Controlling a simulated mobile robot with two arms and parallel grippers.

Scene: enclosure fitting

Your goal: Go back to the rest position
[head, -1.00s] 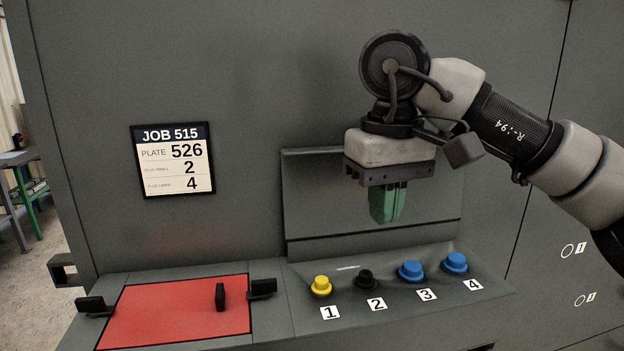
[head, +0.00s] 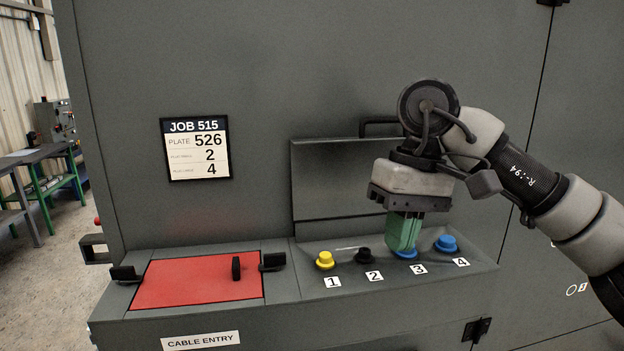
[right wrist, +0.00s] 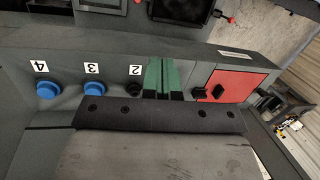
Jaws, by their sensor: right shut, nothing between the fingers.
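My right gripper (head: 404,240) is shut and empty, its green fingers together and pointing down. In the head view it hangs in front of the sloped panel and hides part of the blue plug at 3 (head: 405,254). The green fingers also show in the right wrist view (right wrist: 160,75), beside the label 2. I cannot tell the gap between the fingertips and the panel. My left gripper is not in view.
The panel carries a yellow plug (head: 325,260), a black plug (head: 364,256) and a blue plug at 4 (head: 446,243). A red plate (head: 190,282) with black clamps lies left. A job sign (head: 196,149) hangs above. Workbenches (head: 40,155) stand far left, beyond open floor.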

